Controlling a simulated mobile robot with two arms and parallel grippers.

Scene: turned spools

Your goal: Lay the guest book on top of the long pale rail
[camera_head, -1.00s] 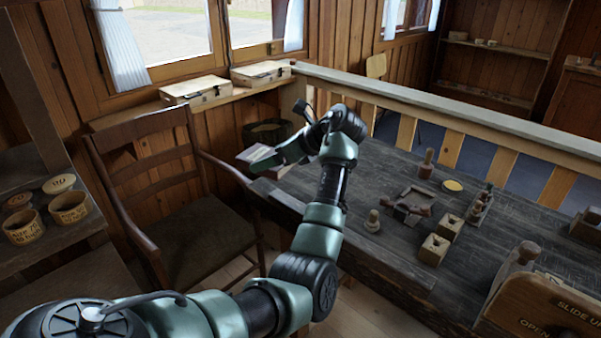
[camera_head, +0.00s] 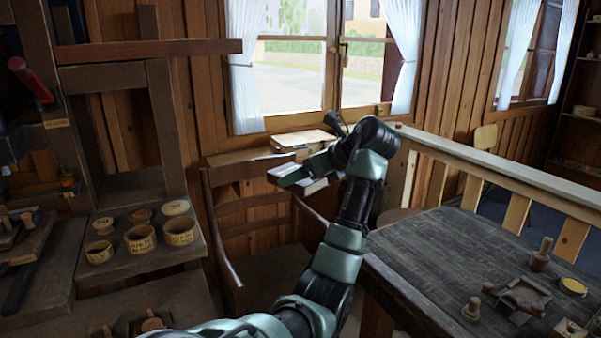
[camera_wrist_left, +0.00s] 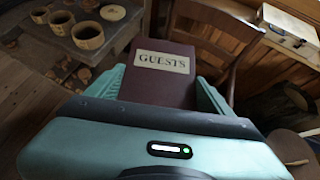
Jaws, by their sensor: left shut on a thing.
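The guest book (camera_wrist_left: 160,80) is dark maroon with a cream label reading GUESTS. My left gripper (camera_head: 290,178) is shut on it, with a green finger at each side of the book in the left wrist view (camera_wrist_left: 162,95). In the head view the book is seen small and mostly edge-on, partly hidden by the gripper, in front of the window wall above the chair. The long pale rail (camera_head: 500,166) runs from the middle to the right edge, behind the dark table. My right gripper is not in view.
A wooden chair (camera_head: 222,240) stands below the gripper. The dark table (camera_head: 440,250) carries small turned pieces and blocks. A shelf with round labelled tubs (camera_head: 140,239) is at left. The visible rail top looks clear.

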